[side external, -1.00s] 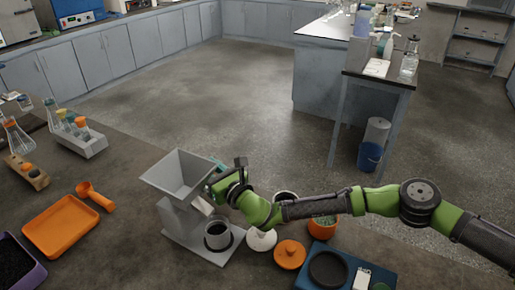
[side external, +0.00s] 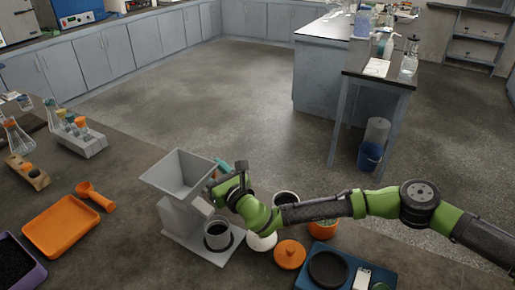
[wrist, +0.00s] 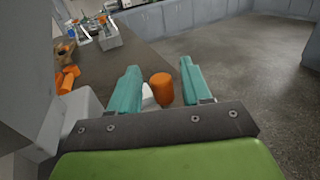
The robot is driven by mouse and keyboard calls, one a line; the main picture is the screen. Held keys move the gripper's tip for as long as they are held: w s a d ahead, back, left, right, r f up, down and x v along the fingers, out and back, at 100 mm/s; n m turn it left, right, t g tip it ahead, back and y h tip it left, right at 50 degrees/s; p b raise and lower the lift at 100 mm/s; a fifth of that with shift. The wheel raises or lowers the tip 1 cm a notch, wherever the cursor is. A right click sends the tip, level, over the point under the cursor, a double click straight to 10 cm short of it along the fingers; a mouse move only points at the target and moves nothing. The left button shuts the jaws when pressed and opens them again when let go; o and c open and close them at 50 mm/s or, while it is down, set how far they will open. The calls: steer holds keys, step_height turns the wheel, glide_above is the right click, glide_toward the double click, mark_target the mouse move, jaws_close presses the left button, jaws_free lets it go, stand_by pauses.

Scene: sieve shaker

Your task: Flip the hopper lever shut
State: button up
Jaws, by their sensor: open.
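The grey hopper (side external: 178,178) stands on its stand at the table's edge, with a dark-filled cup (side external: 218,235) below its outlet. My gripper (side external: 219,169) is at the hopper's right side, partly hidden behind it. In the wrist view my gripper (wrist: 160,90) is open, its two teal fingers apart. I cannot tell whether either finger touches the knob. The lever is hidden in the side view.
An orange tray (side external: 60,227), an orange scoop (side external: 95,197) and a flask rack (side external: 82,142) lie to the left. An orange lid (side external: 290,254) and a blue-based device (side external: 345,268) are at the front right, beneath my arm. Open floor lies beyond the table.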

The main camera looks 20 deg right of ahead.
steer(key=v, duration=1.6)
steer(key=shift+s, duration=0.15)
steer(key=shift+o, duration=0.2)
steer(key=a+n, duration=0.1)
steer(key=s+a+r+n+y, duration=0.1)
steer(key=shift+s+a+r+n, duration=0.1)
steer(key=shift+s+a+n, duration=0.2)
steer(key=shift+a, duration=0.1)
steer(key=shift+w+a+y, duration=0.15)
steer(key=shift+a+y, duration=0.1)
steer(key=shift+y, duration=0.15)
steer(key=w+d, duration=0.1)
steer(key=w+d+m+h, duration=0.1)
steer(key=shift+w+d+f+m+h, duration=0.15)
steer(key=shift+w+f+m+h, duration=0.15)
steer(key=shift+w+f, duration=0.1)
steer(key=shift+w+d+f+m, duration=0.15)
steer(key=shift+w+f+m, duration=0.05)
steer(key=shift+m, duration=0.4)
steer(key=x, duration=1.6)
steer(key=shift+w, duration=0.35)
